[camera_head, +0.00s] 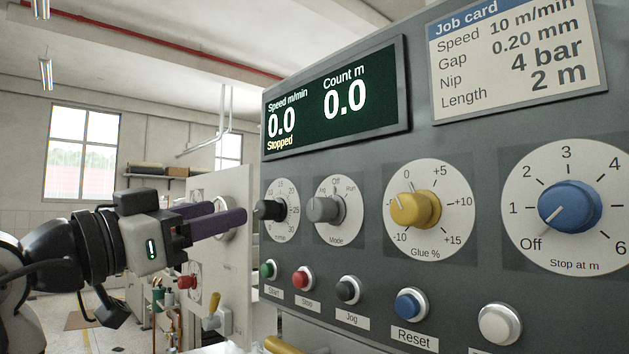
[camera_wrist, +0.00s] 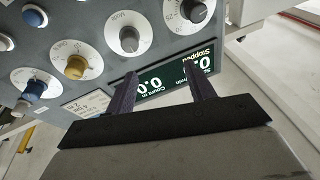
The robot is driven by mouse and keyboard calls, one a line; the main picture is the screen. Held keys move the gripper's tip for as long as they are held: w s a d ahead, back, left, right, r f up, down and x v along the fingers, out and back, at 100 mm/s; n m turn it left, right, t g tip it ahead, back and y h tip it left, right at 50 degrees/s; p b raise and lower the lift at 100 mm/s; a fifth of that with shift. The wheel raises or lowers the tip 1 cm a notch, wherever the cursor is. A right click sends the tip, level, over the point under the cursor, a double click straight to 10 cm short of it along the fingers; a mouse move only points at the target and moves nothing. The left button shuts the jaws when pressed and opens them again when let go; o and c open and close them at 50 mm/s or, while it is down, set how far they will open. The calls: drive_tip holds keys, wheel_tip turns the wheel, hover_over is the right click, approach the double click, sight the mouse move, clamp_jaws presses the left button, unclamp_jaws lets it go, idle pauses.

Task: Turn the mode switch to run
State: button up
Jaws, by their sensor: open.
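The mode switch is a grey knob (camera_head: 325,210) on a round white dial marked Off at the top and Run at the upper right, with another small mark at the upper left. Its pointer is too small to read surely. The knob also shows in the wrist view (camera_wrist: 129,38), with the panel upside down. My gripper (camera_head: 230,213) is left of the knobs in the head view, its purple fingers apart and empty. In the wrist view the fingertips (camera_wrist: 160,70) lie over the display area, with the mode knob beyond the left finger. Nothing shows between the fingers.
A black speed knob (camera_head: 270,210) sits left of the mode knob, and a yellow glue knob (camera_head: 414,209) right of it. Farther right is a blue knob (camera_head: 569,207). Several push buttons run below. The display (camera_head: 337,97) above reads Stopped and 0.0.

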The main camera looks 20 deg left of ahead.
sight(313, 210)
drive_tip(key=w+d+g+p, duration=0.1)
drive_tip(key=w+d+p, duration=0.1)
drive_tip(key=w+d, duration=0.1)
drive_tip(key=w+d+m+g+p, duration=0.1)
drive_tip(key=w+d, duration=0.2)
drive_tip(key=d, duration=0.1)
drive_tip(key=w+d+m+g+h+p, duration=0.1)
drive_tip(key=w+d+p, duration=0.1)
drive_tip(key=w+d, duration=0.2)
drive_tip(key=shift+r+g+p, duration=0.3)
drive_tip(key=shift+r, duration=0.1)
drive_tip(key=shift+s, duration=0.1)
drive_tip(key=c, duration=1)
